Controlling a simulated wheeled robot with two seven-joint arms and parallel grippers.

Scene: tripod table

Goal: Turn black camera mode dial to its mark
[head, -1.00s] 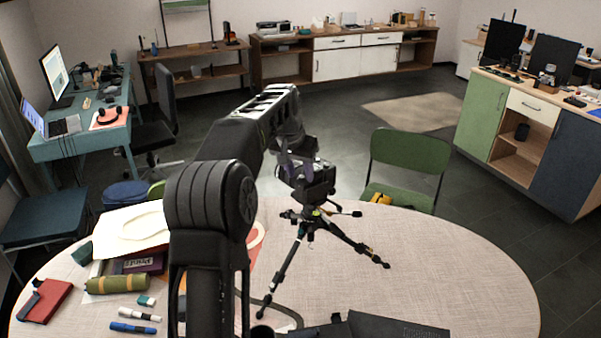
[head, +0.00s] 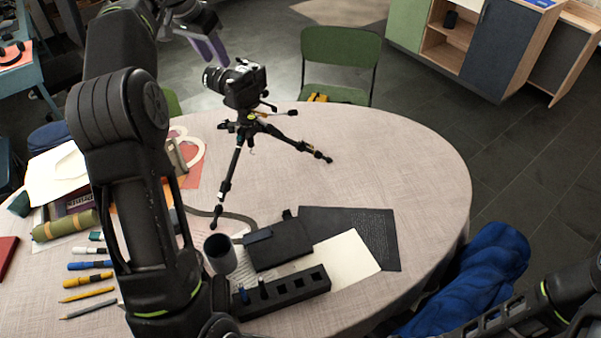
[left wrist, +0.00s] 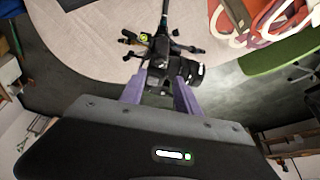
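The black camera (head: 243,86) stands on a small black tripod (head: 240,150) on the round table, its lens pointing left. Its mode dial is too small to make out. My left gripper (head: 208,45) has purple fingers and is empty, just above and to the left of the camera, apart from it in the head view. In the left wrist view the fingers (left wrist: 158,93) are spread wide, with the camera (left wrist: 160,66) beyond and between their tips. Only part of my right arm shows at the lower right; its gripper is out of view.
The round table (head: 400,170) carries a grey cup (head: 220,254), a black holder block (head: 282,293), pens, papers and a green roll (head: 65,224) on the left and front. A green chair (head: 340,60) stands behind. The table's right side is clear.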

